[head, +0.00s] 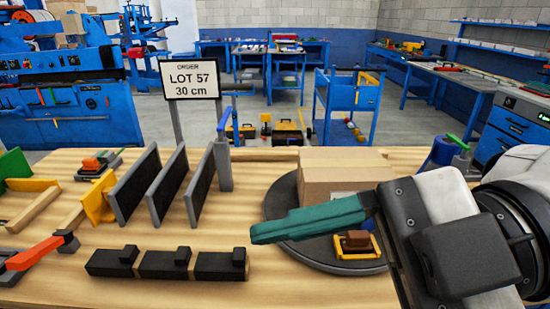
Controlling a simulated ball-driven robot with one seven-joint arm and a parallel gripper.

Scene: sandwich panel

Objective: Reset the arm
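My gripper (262,234) shows in the head view with teal fingers pointing left, above the workbench (290,284). The fingers line up in this view, so I cannot tell how far apart they are. No object shows clearly between them. My dark wrist and white arm come in from the right edge. Behind the fingers, a cardboard box (335,167) sits on a round dark turntable (280,208). A small brown-and-yellow piece (357,243) lies on the turntable just below the fingers, partly close to my wrist.
Several upright dark panels (134,186) stand left of the turntable. Dark blocks (162,264) lie in front of them. A red-handled clamp (36,254) is at the left edge. Bare wood shows at front centre.

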